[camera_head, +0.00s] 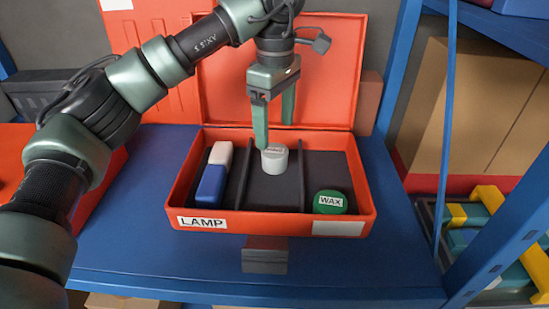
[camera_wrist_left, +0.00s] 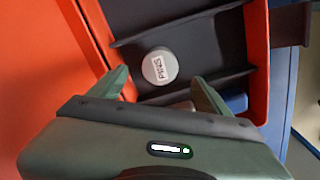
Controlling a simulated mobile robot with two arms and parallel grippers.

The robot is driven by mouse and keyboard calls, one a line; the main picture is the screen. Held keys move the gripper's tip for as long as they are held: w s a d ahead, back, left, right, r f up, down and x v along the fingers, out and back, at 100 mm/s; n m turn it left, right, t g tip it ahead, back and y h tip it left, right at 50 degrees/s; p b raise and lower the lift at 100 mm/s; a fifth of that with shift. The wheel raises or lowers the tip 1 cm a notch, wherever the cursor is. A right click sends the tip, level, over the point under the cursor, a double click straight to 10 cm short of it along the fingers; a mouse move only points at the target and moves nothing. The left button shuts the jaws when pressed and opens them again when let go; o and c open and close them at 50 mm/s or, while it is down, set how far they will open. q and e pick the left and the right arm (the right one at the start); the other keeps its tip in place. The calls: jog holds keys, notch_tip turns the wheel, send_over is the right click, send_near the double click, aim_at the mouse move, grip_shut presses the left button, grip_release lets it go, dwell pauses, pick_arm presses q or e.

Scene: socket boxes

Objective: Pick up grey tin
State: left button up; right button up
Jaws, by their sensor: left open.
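The grey tin (camera_head: 274,160) stands in the middle compartment of the open orange box (camera_head: 258,221) labelled LAMP. In the left wrist view the grey tin (camera_wrist_left: 158,62) shows its round lid with a white label, seemingly reading PINS. My left gripper (camera_head: 275,132) is open and points down just above the tin, with nothing between its fingers. In the wrist view its fingers (camera_wrist_left: 162,86) are spread, and the tin lies beyond and between their tips. One finger partly overlaps the tin's edge in the head view. My right gripper is not in view.
The left compartment holds a blue and white block (camera_head: 214,172); the right one holds a green WAX tin (camera_head: 330,202). Thin dark dividers separate them. The raised orange lid (camera_head: 335,85) stands behind my gripper. A blue rack post (camera_head: 450,120) and cardboard box (camera_head: 490,110) are at right.

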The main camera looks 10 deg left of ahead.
aim_at(275, 150)
pick_arm(q)
notch_tip(275, 150, down, 6)
jog(key=shift+f+p, duration=0.25)
jog(key=shift+p, duration=0.95)
jog(key=shift+f, duration=0.25)
jog(key=c, duration=1.6)
jog(key=shift+r, duration=0.15)
